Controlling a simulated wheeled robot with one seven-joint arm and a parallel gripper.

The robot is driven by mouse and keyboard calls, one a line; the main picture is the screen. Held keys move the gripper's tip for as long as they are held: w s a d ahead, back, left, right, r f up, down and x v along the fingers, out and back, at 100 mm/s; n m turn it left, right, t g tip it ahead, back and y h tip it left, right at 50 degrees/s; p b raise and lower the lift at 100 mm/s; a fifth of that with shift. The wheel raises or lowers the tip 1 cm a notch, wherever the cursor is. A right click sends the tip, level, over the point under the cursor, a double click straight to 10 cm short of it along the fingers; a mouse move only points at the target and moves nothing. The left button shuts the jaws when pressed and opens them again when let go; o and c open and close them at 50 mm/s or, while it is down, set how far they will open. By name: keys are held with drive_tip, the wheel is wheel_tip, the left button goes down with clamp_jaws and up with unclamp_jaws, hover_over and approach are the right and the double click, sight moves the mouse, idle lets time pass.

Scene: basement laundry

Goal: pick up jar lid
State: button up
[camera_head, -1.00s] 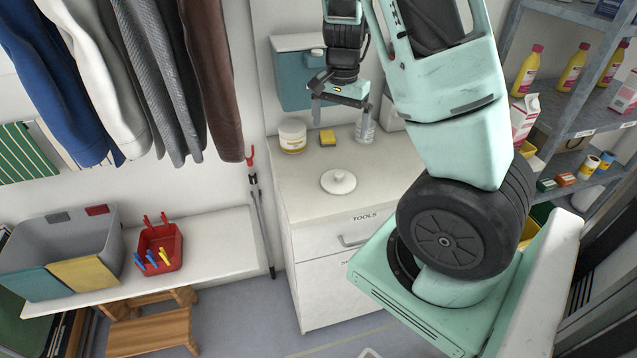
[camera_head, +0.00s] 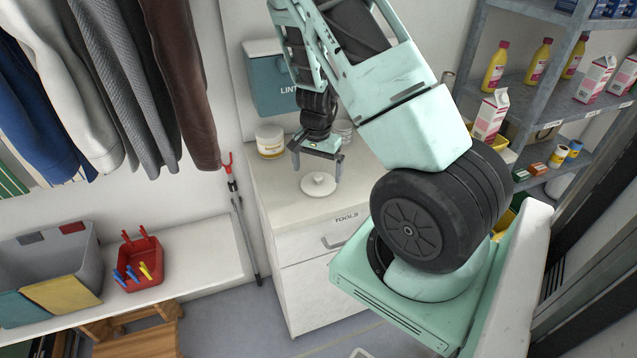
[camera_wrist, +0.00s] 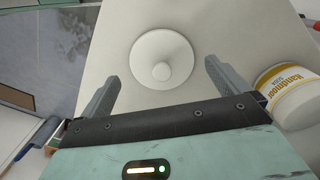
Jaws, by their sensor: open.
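The jar lid (camera_head: 318,184) is a white round disc with a small knob on top. It lies flat on the white cabinet top in the head view. It also shows in the wrist view (camera_wrist: 162,58), knob up, ahead of and roughly between the fingers. My gripper (camera_head: 316,178) is open and empty, pointing down just above the lid. In the wrist view my gripper's two fingers (camera_wrist: 160,82) are spread on either side, with the lid beyond their tips. Whether a finger touches the lid cannot be told, but a gap shows around it.
A white tub with a yellow label (camera_head: 270,141) stands left of my gripper on the cabinet (camera_head: 275,195); it is close to the right finger in the wrist view (camera_wrist: 290,95). A clear glass (camera_head: 344,130) stands behind. A teal lint bin (camera_head: 272,80) hangs on the wall.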

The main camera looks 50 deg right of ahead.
sight(317, 177)
drive_tip(key=shift+d+f, duration=0.1)
drive_tip(key=shift+f, duration=1.85)
drive_tip(key=c, duration=0.7)
